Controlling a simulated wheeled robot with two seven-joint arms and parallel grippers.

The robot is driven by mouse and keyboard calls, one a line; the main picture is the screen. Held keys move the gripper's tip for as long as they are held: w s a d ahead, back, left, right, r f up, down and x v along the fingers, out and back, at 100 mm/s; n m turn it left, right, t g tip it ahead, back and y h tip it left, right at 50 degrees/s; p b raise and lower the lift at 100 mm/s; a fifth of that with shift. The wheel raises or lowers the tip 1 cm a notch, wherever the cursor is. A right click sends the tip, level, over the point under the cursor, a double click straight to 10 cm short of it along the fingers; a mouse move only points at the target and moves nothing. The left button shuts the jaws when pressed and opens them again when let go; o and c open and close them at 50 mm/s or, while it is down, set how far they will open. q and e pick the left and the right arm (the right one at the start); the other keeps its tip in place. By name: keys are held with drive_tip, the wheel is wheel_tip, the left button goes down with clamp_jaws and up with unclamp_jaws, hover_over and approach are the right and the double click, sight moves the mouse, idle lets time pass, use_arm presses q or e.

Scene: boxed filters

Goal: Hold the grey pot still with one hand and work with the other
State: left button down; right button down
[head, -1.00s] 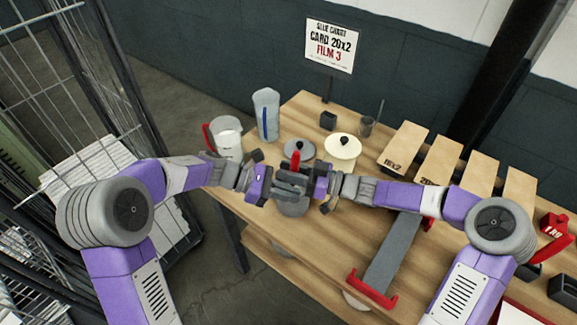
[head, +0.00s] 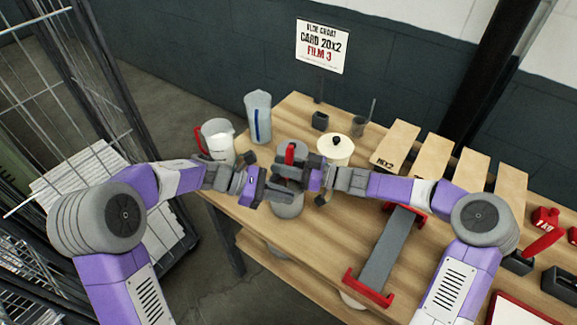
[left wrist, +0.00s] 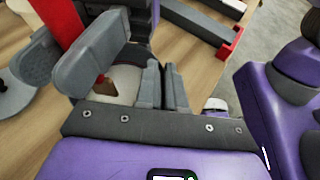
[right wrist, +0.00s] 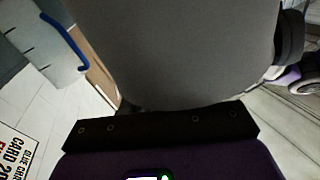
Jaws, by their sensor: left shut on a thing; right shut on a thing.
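The grey pot (head: 288,208) stands near the table's front edge, mostly hidden under my grippers. Its pale opening (left wrist: 126,80) shows in the left wrist view. My left gripper (head: 274,194) is shut at the pot's side; its fingers (left wrist: 163,75) are close together and what they grip is hidden. My right gripper (head: 290,172) is shut on a red-handled tool (head: 290,150), which leans over the pot. In the left wrist view its brown end is at the opening. A grey lid (left wrist: 12,90) lies on the table behind. A large grey surface (right wrist: 180,50) blocks the right wrist view; I cannot tell what it is.
A black box (head: 320,121) and a dark cup (head: 359,126) are further back. A grey bar with red ends (head: 388,255) and wooden boxes (head: 394,146) lie right.

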use_arm(q)
drive_tip(key=shift+a+f, duration=0.1)
drive_tip(key=shift+f, duration=0.25)
use_arm(e)
drive_tip(key=s, duration=0.2)
drive_tip(key=shift+s+d, duration=0.3)
drive_tip(key=shift+w+d, duration=0.6)
drive_tip(key=shift+w, duration=0.2)
drive_tip(key=shift+w+a, duration=0.3)
drive_tip(key=shift+w, duration=0.1)
drive_tip(key=shift+w+a, duration=0.15)
drive_tip(key=shift+a, duration=0.25)
drive_tip(key=shift+s, duration=0.7)
drive_tip(key=shift+r, duration=4.3)
